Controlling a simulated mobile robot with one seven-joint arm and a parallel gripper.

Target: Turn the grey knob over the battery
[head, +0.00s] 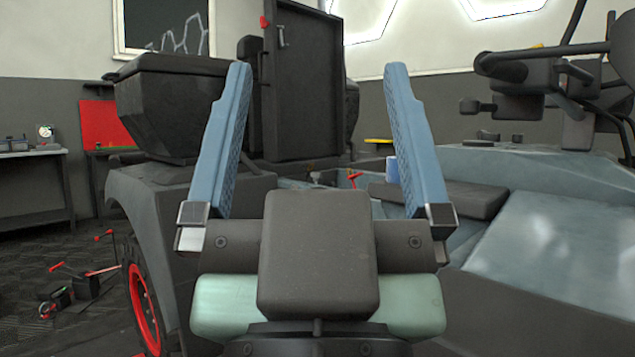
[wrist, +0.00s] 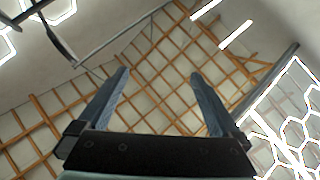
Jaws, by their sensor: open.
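My gripper (head: 318,70) is open and empty in the head view, its two blue fingers pointing up and wide apart. In the wrist view my gripper (wrist: 160,73) also stands open, with only the ceiling beyond it. A small grey piece (head: 316,177), possibly the grey knob, shows between the fingers inside the vehicle, behind my gripper. It is too small to be sure of its shape or setting. A red-handled part (head: 354,178) sits just right of it. I cannot make out the battery; my gripper's body covers the area below. My gripper is apart from these things.
The vehicle (head: 150,200) fills the middle and right, with an upright dark panel (head: 305,85) and a dark box (head: 170,105) at its rear. A blue-grey body panel (head: 550,220) is at right. Red-handled floor tools (head: 85,280) and a workbench (head: 35,170) stand left.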

